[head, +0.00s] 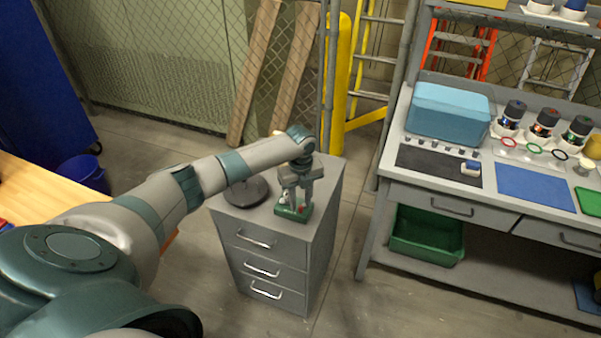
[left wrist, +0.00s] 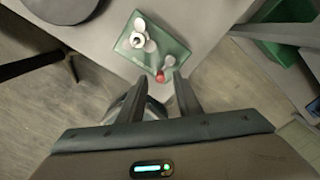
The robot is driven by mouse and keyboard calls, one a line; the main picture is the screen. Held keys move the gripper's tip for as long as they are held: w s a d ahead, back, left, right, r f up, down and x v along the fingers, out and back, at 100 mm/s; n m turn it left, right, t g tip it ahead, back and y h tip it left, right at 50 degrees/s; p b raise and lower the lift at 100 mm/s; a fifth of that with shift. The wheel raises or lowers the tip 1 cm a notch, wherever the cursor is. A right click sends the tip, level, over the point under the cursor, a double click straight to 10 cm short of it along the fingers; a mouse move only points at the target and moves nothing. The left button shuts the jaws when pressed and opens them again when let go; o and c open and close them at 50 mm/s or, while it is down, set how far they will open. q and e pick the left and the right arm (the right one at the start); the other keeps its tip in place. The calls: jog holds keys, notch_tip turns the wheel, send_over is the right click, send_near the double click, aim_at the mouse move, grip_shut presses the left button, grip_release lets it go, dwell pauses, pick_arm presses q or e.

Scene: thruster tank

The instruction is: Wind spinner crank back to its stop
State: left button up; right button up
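The spinner's green base (head: 292,211) sits on top of a grey drawer cabinet. In the left wrist view the base (left wrist: 172,60) carries a white three-bladed spinner (left wrist: 138,40) and a small crank with a red knob (left wrist: 160,77) near the edge toward my gripper. My left gripper (head: 294,204) points down over the base. In the left wrist view its two fingers (left wrist: 158,85) are apart, with the red knob showing between and just beyond their tips. I cannot tell whether either finger touches it. The gripper hides part of the spinner in the head view. My right gripper is not in view.
A dark round disc (head: 246,192) lies on the cabinet (head: 270,240), left of the base. A workbench (head: 480,208) with a blue box (head: 449,112), mats and jars stands to the right, with a green bin (head: 427,236) below. Bare floor separates cabinet and bench.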

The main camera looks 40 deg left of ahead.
pick_arm(q)
notch_tip(320, 180, up, 16)
jog(key=b, duration=0.3)
jog(key=shift+b, duration=0.4)
jog(key=shift+f, duration=0.1)
